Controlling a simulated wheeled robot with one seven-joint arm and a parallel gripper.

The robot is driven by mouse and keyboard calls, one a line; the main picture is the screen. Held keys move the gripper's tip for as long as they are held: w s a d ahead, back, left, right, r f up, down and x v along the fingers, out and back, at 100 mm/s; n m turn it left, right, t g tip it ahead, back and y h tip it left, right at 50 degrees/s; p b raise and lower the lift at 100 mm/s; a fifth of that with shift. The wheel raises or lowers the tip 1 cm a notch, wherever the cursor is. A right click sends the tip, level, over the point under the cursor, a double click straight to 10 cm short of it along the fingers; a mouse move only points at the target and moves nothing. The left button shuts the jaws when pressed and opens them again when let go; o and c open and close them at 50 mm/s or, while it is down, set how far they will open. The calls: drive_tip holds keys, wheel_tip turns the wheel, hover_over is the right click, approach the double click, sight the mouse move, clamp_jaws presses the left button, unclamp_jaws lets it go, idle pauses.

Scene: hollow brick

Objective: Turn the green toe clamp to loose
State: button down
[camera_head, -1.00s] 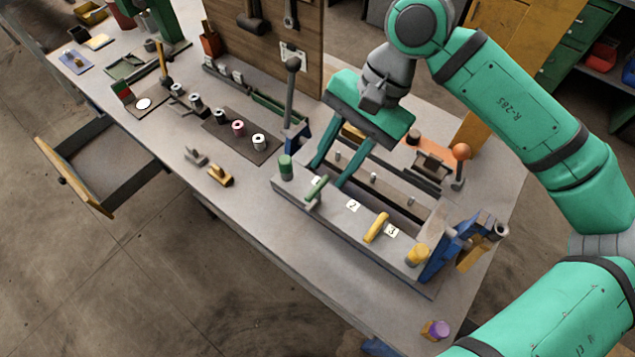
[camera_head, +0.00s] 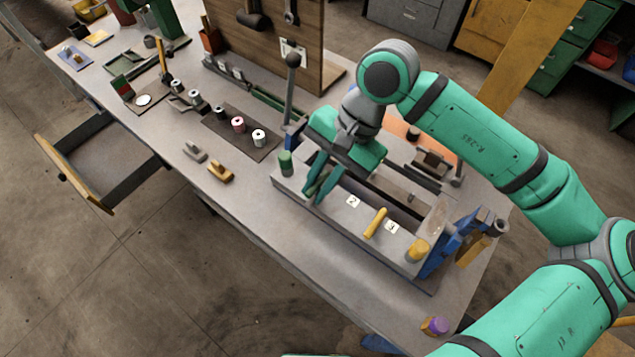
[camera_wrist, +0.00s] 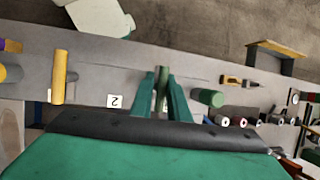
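The green toe clamp (camera_wrist: 162,82) is a slim green bar on the front rail of the grey fixture (camera_head: 350,222). In the wrist view it stands between my two fingertips, with little or no gap on either side. My gripper (camera_head: 314,194) reaches down over the left end of the fixture, and its fingers are drawn close together around the clamp. The wrist view shows my gripper (camera_wrist: 163,84) from above. In the head view the fingers hide most of the clamp. The contact itself is small and hard to see.
A green knob (camera_head: 286,162) stands just left of my fingers. A yellow toe clamp (camera_head: 376,222) and yellow knob (camera_head: 418,250) are further right on the fixture. A tall lever (camera_head: 291,95) rises behind. The bench front is clear.

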idle(0.4)
drive_tip(key=m+t, duration=0.1)
drive_tip(key=m, duration=0.2)
drive_tip(key=m+t, duration=0.2)
drive_tip(key=m, duration=0.1)
drive_tip(key=shift+m+y, duration=0.3)
drive_tip(key=shift+m, duration=0.1)
drive_tip(key=m+t, duration=0.1)
drive_tip(key=m, duration=0.2)
drive_tip(key=m+t+h, duration=0.1)
drive_tip(key=m, duration=0.2)
drive_tip(key=shift+w+a, duration=0.15)
drive_tip(key=shift+m+t, duration=0.3)
drive_tip(key=shift+m, duration=0.1)
drive_tip(key=c, duration=1.7)
unclamp_jaws()
